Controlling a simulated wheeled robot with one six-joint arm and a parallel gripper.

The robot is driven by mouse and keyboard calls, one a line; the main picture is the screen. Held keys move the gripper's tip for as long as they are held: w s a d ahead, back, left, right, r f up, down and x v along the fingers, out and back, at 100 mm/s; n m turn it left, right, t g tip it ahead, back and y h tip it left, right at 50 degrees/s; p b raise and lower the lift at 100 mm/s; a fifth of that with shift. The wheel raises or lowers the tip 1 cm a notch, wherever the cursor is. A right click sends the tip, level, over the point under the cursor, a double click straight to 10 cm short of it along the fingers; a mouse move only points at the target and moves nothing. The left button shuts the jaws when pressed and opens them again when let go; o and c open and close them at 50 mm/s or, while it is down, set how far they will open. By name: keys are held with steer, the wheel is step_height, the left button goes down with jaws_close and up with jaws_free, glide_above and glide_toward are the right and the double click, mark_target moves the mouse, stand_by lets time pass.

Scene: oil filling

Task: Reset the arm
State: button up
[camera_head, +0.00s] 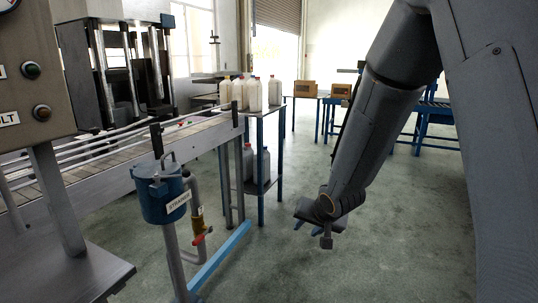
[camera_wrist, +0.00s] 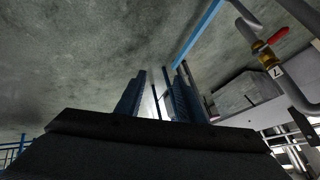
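My gripper (camera_head: 318,227) hangs at the end of my grey arm in the head view, over open floor to the right of the blue strainer (camera_head: 163,196). It points down and is apart from everything around it. In the wrist view my gripper (camera_wrist: 158,100) shows two blue fingers standing apart, with floor and a bright patch between them. It is open and holds nothing that I can see.
A conveyor (camera_head: 130,150) runs along the left. The strainer has a red-handled valve (camera_head: 202,236), which also shows in the wrist view (camera_wrist: 277,37). Several bottles stand on a table (camera_head: 262,112) behind it. Boxes (camera_head: 305,89) lie farther back. The floor (camera_head: 400,240) is clear.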

steer(key=s+d+r+n+g+p, duration=0.1)
steer(key=s+d+r+g, duration=0.1)
steer(key=s, duration=0.7)
steer(key=s+d+r+n+g+h+p, duration=0.1)
steer(key=s+d+r+g, duration=0.2)
steer(key=s, duration=0.7)
steer(key=s+d+r+n+g+h+p, duration=0.1)
steer(key=s+d+r+g+p, duration=0.1)
steer(key=s, duration=0.7)
steer(key=shift+s+d+r, duration=0.35)
steer(key=shift+d+r, duration=0.05)
steer(key=shift+d, duration=0.2)
steer(key=shift+c, duration=0.5)
steer(key=shift+a, duration=0.1)
